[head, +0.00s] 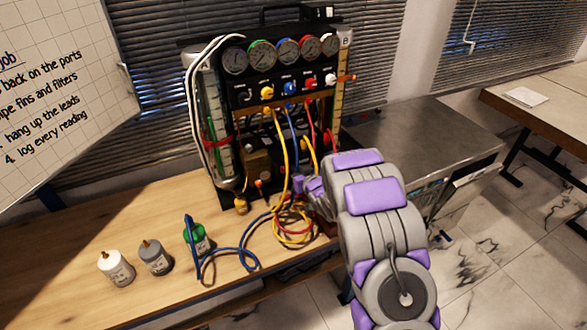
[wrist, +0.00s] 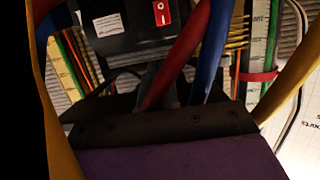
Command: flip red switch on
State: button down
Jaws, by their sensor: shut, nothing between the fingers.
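The red switch (wrist: 160,12) shows at the top edge of the wrist view, with a white mark on its face. It sits on a dark panel beside a white label (wrist: 109,25). I cannot tell its on or off position. I cannot make it out in the head view, where hoses and my arm cover part of the rig. My gripper (head: 300,187) is shut and empty in front of the lower part of the gauge rig (head: 243,92). In the wrist view its dark end (wrist: 160,125) lies below the switch, apart from it.
A red hose (wrist: 184,55) and a blue hose (wrist: 217,50) cross close in front of the panel. A yellow hose (head: 280,150) hangs by my gripper, with coiled hoses on the wooden bench (head: 160,215). Several bottles stand at left. A metal cabinet (head: 420,135) stands at right.

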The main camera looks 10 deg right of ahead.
jog(key=shift+s+r, duration=1.7)
jog(key=shift+s, duration=0.55)
jog(key=s+f+p, duration=0.2)
jog(key=s+f, duration=0.1)
jog(key=f, duration=0.2)
jog(key=shift+d+f+t, duration=0.3)
jog(key=shift+d+f, duration=0.05)
jog(key=b, duration=0.2)
send_near(283, 169)
jog(key=r+x, duration=0.1)
jog(key=x, duration=0.6)
jog(key=shift+f, duration=0.15)
